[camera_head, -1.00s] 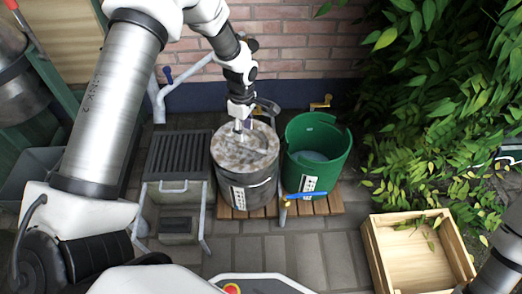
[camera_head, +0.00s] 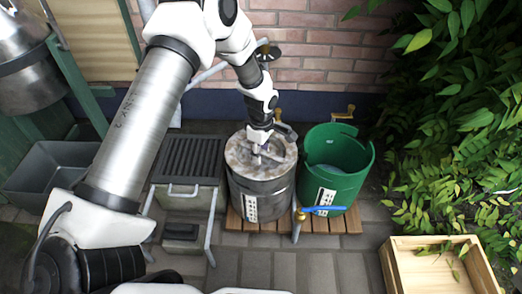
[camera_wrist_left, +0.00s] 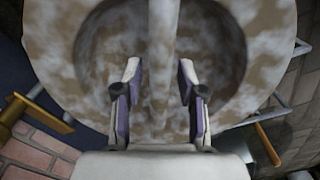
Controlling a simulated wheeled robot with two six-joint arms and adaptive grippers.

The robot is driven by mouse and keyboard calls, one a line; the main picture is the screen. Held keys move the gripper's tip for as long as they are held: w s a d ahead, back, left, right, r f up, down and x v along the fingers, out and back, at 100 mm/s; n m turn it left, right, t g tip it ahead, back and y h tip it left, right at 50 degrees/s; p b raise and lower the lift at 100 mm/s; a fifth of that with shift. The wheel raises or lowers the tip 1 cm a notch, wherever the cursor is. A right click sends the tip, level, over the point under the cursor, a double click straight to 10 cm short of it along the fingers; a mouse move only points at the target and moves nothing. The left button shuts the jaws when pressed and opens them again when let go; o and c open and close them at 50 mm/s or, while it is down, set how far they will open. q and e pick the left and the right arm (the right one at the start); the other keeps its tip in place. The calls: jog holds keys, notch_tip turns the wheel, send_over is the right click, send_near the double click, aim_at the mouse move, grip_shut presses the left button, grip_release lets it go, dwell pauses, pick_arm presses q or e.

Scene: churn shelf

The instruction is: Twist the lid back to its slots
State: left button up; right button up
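The grey metal churn (camera_head: 272,197) stands upright on a wooden slat base, with a white label on its front. Its round, mottled grey-brown lid (camera_head: 240,155) lies on top. In the left wrist view, the lid (camera_wrist_left: 60,60) fills most of the picture, with a recessed middle crossed by a raised bar handle (camera_wrist_left: 163,40). My left gripper (camera_head: 259,152) points down at the lid's middle. Its two fingers (camera_wrist_left: 160,95) are apart, one on each side of the bar, with visible gaps. Whether the lid sits in its slots cannot be seen. My right gripper is not in view.
A green open tub (camera_head: 340,180) stands right of the churn, with a blue-handled tap (camera_head: 322,208) in front. A grated stand (camera_head: 187,160) is on the left. A wooden crate (camera_head: 400,275) is at lower right. A brick wall (camera_head: 320,50) is behind.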

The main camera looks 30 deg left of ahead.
pick_arm(q)
grip_shut()
jog(key=shift+m+p, duration=1.4)
jog(key=shift+p, duration=0.1)
jog(key=shift+r, duration=0.1)
jog(key=shift+p, duration=0.35)
jog(key=shift+m+p, duration=0.75)
jog(key=shift+m, duration=0.55)
jog(key=shift+m+p, duration=0.35)
jog(key=shift+m, duration=0.05)
